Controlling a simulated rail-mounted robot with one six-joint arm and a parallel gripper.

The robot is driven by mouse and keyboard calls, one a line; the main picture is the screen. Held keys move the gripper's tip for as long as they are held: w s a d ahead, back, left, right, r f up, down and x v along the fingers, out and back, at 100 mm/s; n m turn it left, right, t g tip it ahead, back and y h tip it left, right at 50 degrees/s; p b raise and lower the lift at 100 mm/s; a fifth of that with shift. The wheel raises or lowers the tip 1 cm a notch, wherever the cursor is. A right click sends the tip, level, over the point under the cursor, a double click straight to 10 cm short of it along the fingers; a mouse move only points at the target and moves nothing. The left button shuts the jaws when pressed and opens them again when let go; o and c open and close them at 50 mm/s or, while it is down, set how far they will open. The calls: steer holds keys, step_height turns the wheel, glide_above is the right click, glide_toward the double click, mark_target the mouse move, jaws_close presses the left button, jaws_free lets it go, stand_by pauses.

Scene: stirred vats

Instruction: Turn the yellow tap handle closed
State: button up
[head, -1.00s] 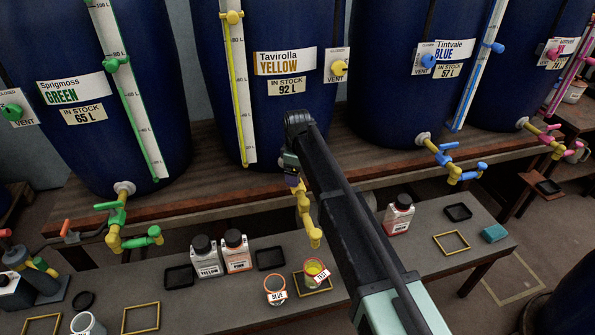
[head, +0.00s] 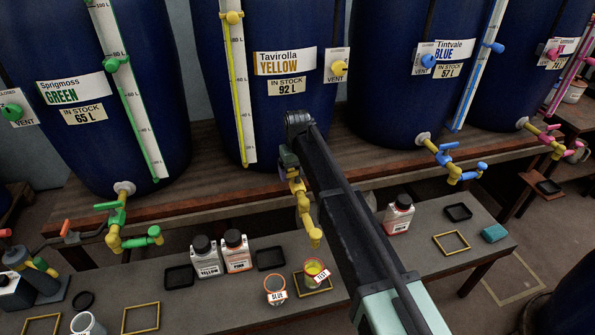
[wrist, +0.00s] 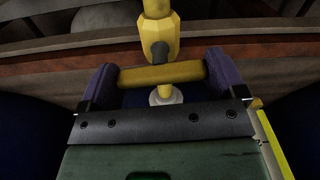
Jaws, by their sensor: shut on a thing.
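The yellow tap (head: 304,212) sticks out from the front of the Tavirolla Yellow vat (head: 275,125), its spout pointing down. My gripper (head: 290,172) is at the top of the tap. In the wrist view the yellow handle (wrist: 162,75) lies as a bar between the two purple fingers of my gripper (wrist: 163,80), one finger at each end. The gripper is shut on it. The tap body (wrist: 160,35) shows beyond the handle. My arm hides part of the area to the right of the tap. I see no clear stream from the spout.
A cup with yellow liquid (head: 313,272) stands under the tap in a yellow frame on the lower bench. A red-labelled bottle (head: 398,214) stands right of my arm.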

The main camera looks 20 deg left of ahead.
steer(key=shift+m, duration=0.5)
steer(key=o, duration=0.6)
steer(key=shift+o, duration=0.2)
steer(key=shift+r, duration=0.1)
step_height(320, 180, up, 11)
steer(key=p, duration=1.1)
steer(key=shift+f, duration=0.2)
